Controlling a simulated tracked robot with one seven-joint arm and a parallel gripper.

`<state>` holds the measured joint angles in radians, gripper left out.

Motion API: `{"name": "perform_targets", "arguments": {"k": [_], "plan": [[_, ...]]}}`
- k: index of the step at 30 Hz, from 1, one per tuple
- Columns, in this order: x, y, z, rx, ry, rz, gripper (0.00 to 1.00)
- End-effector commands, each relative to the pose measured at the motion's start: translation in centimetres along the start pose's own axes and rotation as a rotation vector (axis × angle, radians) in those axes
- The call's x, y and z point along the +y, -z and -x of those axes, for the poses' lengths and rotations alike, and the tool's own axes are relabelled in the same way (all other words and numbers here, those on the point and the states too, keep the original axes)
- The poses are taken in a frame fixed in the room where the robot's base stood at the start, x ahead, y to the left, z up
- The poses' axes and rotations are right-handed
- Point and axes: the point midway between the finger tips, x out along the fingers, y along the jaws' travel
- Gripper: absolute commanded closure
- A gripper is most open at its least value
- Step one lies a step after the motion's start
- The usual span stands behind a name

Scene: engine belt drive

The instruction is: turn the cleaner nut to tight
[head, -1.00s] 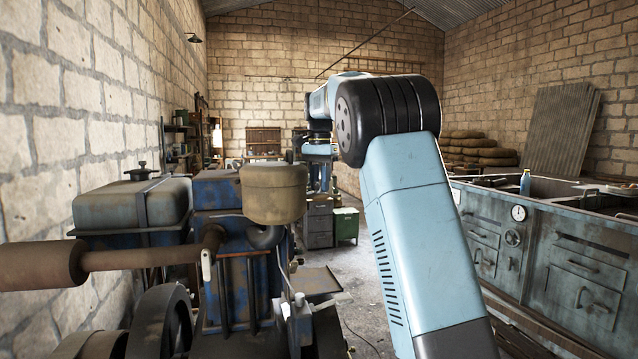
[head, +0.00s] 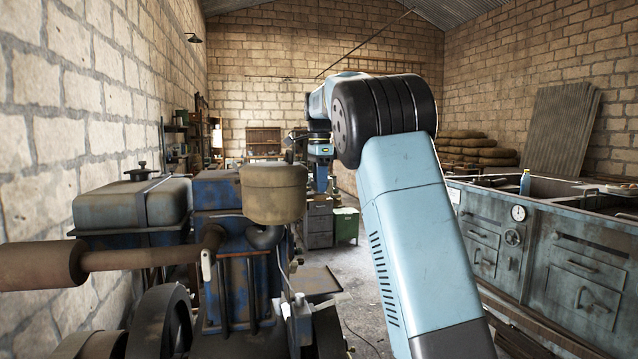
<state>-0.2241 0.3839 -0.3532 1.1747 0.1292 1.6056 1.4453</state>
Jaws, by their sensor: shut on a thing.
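The air cleaner is a tan, worn round canister (head: 273,193) on the blue engine (head: 232,270), left of centre in the head view. My arm reaches over from the right, its far end just above and behind the cleaner's right edge. My gripper (head: 291,146) is small and dark there, shut on what I take to be the cleaner nut. The nut itself is too small or hidden to make out, so I cannot see how tight it is.
A rusty exhaust pipe (head: 110,262) runs across the left front. A blue-tan tank (head: 132,203) stands behind it. A long metal bench (head: 560,262) with a gauge and a blue bottle (head: 525,183) lines the right.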

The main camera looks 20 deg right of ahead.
Motion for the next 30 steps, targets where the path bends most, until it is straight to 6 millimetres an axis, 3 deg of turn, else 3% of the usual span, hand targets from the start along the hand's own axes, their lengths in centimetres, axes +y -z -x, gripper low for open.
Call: {"name": "perform_targets", "arguments": {"k": [18,19,21,30], "plan": [[-0.11,-0.21,0.12,-0.003,0.006,-0.038,1.0],[-0.11,-0.21,0.12,-0.003,0.006,-0.038,0.73],[-0.11,-0.19,0.11,-0.003,0.006,-0.038,0.66],[-0.06,-0.04,0.23,-0.001,0.003,-0.039,0.65]]}}
